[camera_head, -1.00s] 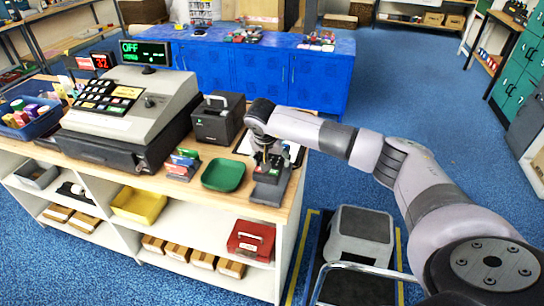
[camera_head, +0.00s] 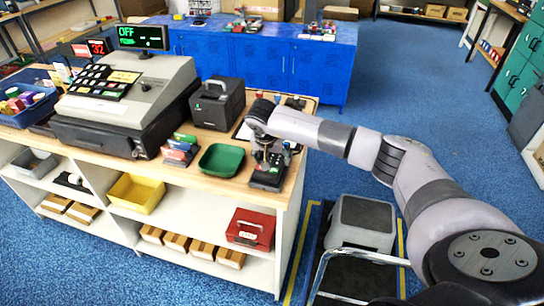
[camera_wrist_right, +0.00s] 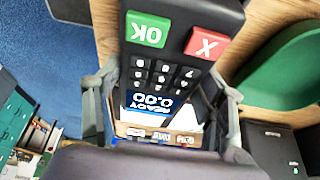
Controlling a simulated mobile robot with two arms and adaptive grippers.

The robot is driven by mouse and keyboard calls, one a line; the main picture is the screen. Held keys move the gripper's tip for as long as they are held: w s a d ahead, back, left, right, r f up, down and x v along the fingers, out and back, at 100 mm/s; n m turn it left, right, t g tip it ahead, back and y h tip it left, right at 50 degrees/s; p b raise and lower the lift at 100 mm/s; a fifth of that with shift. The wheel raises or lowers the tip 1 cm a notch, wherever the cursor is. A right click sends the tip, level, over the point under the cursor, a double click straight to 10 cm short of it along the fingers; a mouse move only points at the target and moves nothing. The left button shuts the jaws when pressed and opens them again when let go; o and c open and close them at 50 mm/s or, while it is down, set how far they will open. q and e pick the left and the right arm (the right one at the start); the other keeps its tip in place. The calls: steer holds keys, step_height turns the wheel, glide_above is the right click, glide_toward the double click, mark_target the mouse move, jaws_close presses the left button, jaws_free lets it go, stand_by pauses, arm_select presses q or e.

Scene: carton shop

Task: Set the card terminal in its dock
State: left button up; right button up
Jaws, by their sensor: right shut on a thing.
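The card terminal (camera_wrist_right: 165,68) is a dark handset with a green OK key, a red X key, number keys and a lit screen reading READY 0.00. My right gripper (camera_wrist_right: 160,112) is shut on it, with a finger on each side. In the head view my right gripper (camera_head: 266,153) points down at the counter's right front corner, over a dark device (camera_head: 268,178). The gripper partly hides this spot, and I cannot clearly tell terminal from dock there, nor whether the terminal is seated. My left gripper is not in view.
A green tray (camera_head: 221,160) and a small card rack (camera_head: 180,150) stand left of my gripper on the wooden counter. A black printer (camera_head: 218,103) and a cash register (camera_head: 128,95) stand further back. The counter's front edge is close to the device.

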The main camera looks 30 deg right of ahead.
steer(key=shift+r, duration=0.1)
steer(key=shift+s+a, duration=0.1)
stand_by(0.6)
steer(key=o, duration=1)
steer(key=shift+o, duration=0.2)
steer(key=v, duration=1.2)
